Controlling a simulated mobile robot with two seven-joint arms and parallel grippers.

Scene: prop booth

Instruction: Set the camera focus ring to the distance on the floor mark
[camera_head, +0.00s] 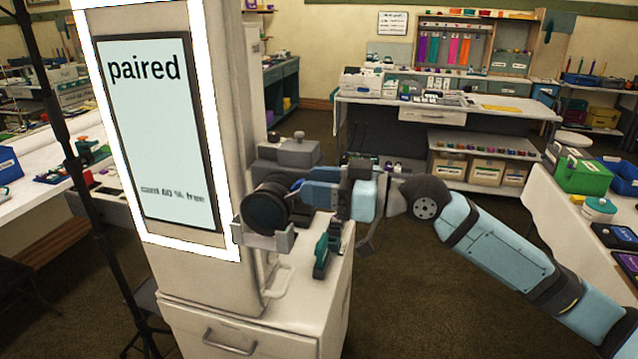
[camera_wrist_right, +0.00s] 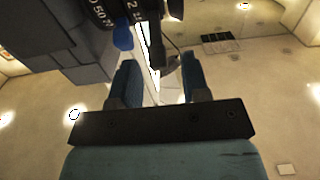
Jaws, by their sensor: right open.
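The camera's dark round lens (camera_head: 266,208) points toward the front, low beside the screen cabinet. In the right wrist view, black lens rings with white numerals (camera_wrist_right: 103,14) show at the top edge, cut off by the frame; a blue tab (camera_wrist_right: 122,38) sticks out below them. The focus setting is not readable. My right gripper (camera_head: 308,190) comes in from the right, its blue fingers just right of the lens. The fingers (camera_wrist_right: 160,78) are apart with nothing clearly between them; contact with the ring cannot be told. My left gripper and the floor mark are not seen.
A tall cabinet with a screen (camera_head: 160,130) reading "paired" stands left of the lens. A white drawer unit (camera_head: 250,325) is below, with a teal-green item (camera_head: 322,256) near its top. A dark stand pole (camera_head: 62,130) rises at left. Dark floor lies open behind.

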